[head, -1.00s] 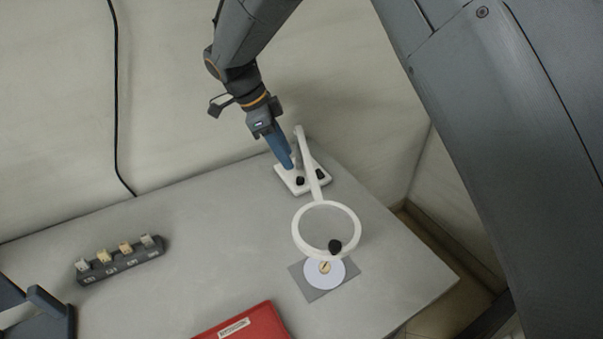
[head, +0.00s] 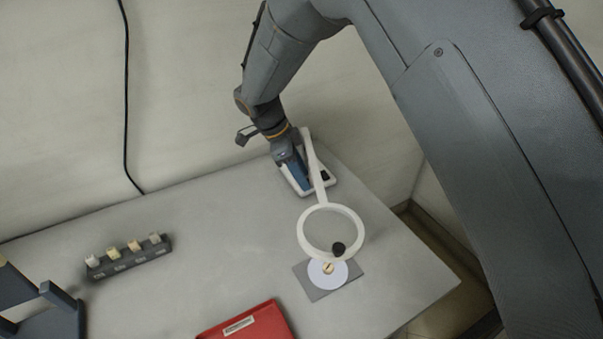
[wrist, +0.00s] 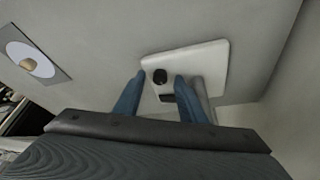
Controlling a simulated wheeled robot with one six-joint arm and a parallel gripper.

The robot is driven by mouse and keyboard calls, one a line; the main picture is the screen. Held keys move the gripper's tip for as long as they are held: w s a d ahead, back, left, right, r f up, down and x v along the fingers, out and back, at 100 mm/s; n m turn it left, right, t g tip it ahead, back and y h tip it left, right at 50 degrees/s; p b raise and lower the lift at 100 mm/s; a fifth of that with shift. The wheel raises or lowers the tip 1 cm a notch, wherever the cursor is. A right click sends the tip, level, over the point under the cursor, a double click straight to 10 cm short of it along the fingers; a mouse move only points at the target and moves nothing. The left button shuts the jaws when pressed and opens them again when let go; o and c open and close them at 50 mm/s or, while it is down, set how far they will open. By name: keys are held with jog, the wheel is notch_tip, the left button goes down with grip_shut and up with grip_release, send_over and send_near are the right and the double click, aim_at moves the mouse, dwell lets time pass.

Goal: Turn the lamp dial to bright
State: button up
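The white magnifier lamp stands at the back right of the table, with a ring head (head: 303,232) on an arm above a white base (head: 328,188). A black round dial (wrist: 160,76) sits on that base in the wrist view. My gripper (wrist: 159,74) points down at the base, open, with one blue fingertip on each side of the dial and small gaps showing. In the head view my gripper (head: 304,188) hides this dial, while another black knob (head: 325,175) shows to its right. The dial's setting cannot be read.
The lamp's post (wrist: 201,92) stands close beside my right finger. A white disc (head: 318,279) with a tan piece lies on a grey plate (head: 350,277) near the ring. A dark rack (head: 125,263) of several pegs and a red case (head: 265,319) lie further left.

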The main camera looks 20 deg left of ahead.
grip_shut()
jog(key=shift+s+n+t+y+b, duration=0.1)
jog(key=shift+n+t+y+b, duration=0.35)
jog(key=shift+n, duration=1.15)
grip_release()
jog(key=shift+r, duration=0.15)
jog(key=b+v, duration=0.1)
jog(key=v, duration=0.6)
jog(key=shift+r+b, duration=0.25)
jog(key=shift+b, duration=0.15)
jog(key=shift+s+a, duration=0.1)
jog(key=shift+s, duration=0.05)
